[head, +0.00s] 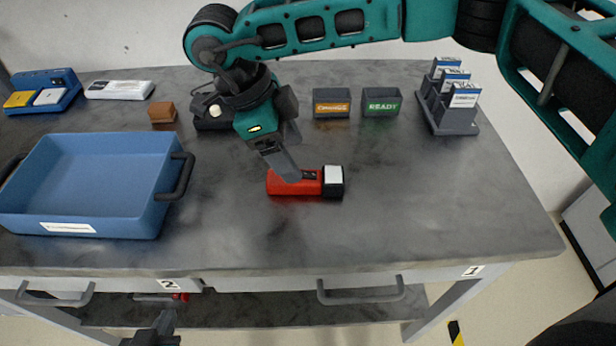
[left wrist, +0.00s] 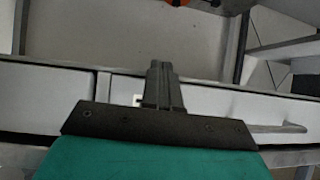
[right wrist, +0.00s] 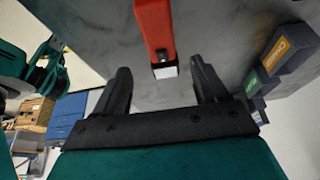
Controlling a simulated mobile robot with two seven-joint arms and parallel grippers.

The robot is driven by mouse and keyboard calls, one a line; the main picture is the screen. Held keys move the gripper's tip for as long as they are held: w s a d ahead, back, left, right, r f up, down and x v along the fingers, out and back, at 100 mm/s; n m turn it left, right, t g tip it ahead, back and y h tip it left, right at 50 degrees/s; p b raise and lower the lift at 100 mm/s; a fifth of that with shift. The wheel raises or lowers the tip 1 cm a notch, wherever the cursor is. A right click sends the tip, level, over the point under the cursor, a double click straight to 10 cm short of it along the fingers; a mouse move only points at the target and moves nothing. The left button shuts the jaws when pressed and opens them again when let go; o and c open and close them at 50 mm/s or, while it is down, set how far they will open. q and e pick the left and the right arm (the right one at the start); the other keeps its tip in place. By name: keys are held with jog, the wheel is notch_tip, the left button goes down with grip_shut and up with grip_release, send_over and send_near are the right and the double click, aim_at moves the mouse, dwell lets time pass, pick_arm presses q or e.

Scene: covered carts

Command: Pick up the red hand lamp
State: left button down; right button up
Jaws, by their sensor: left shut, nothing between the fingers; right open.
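The red hand lamp (head: 300,183) lies on its side on the grey cart top, with a dark end carrying a white face at the right. My right gripper (head: 284,172) reaches down over its middle in the head view, hiding part of it. In the right wrist view the lamp (right wrist: 154,28) points down between the two spread fingers of the open right gripper (right wrist: 160,66). Its white face is nearest the palm; I cannot tell if a finger touches it. My left gripper (head: 160,330) is shut and empty, low before the cart front; it also shows in the left wrist view (left wrist: 163,84).
A blue tray (head: 105,150) stands at the left. Behind are a brown block (head: 162,112), two small labelled bins, orange (head: 332,103) and green (head: 381,103), and a rack (head: 446,112) of labelled cards. The cart top right of the lamp is clear. Drawer handles (head: 360,295) line the front.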

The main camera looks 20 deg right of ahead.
aim_at(304, 173)
jog(key=shift+p+x, duration=0.35)
jog(key=shift+x, duration=3.1)
jog(key=shift+w+a, duration=0.1)
jog(key=shift+w, duration=0.05)
jog(key=c, duration=1.2)
